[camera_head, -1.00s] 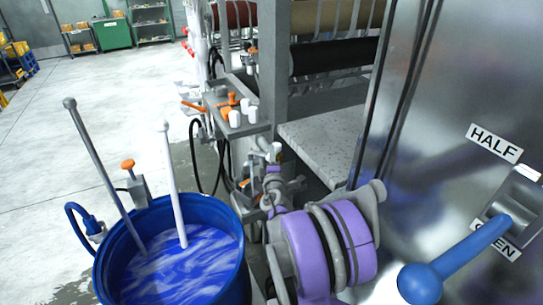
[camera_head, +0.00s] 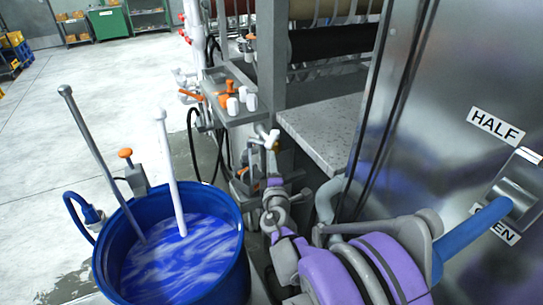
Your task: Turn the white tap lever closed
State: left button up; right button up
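A small white tap lever (camera_head: 271,139) shows in the head view, right of centre, beside the grey machine frame and above my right arm's end. My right arm, with purple and grey links, reaches in from the lower right. My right gripper (camera_head: 272,182) is just below the white lever. Its fingers are small and mixed with the fittings behind them, so I cannot tell whether they are open or touch the tap. My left gripper is not in view.
A blue barrel (camera_head: 240,272) of blue liquid holds two upright rods. A grey tray (camera_head: 222,122) carries white and orange pieces. Open floor (camera_head: 90,115) lies left.

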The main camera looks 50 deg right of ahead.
aim_at(272, 140)
jog(key=shift+s+a, duration=0.15)
jog(key=shift+c, duration=0.2)
jog(key=shift+c, duration=1.1)
jog(key=w+m+g+h+b, duration=0.1)
jog(key=w, duration=0.2)
jog(key=w+m+g+h+b, duration=0.1)
jog(key=w, duration=0.1)
jog(key=w+m+g+h+b, duration=0.1)
jog(key=w+g+b, duration=0.1)
jog(key=w, duration=0.1)
jog(key=shift+w+r+m+h, duration=0.25)
jog(key=shift+w+m+h, duration=0.05)
jog(key=shift+m, duration=0.1)
grip_shut()
jog(key=w+a+m+g+b, duration=0.3)
jog(key=w+a+g, duration=0.1)
jog(key=a+g, duration=0.2)
jog(key=s+d+h, duration=0.1)
jog(key=s+d, duration=0.2)
jog(key=d, duration=0.7)
jog(key=shift+d+f+m, duration=0.15)
jog(key=shift+d+m, duration=0.15)
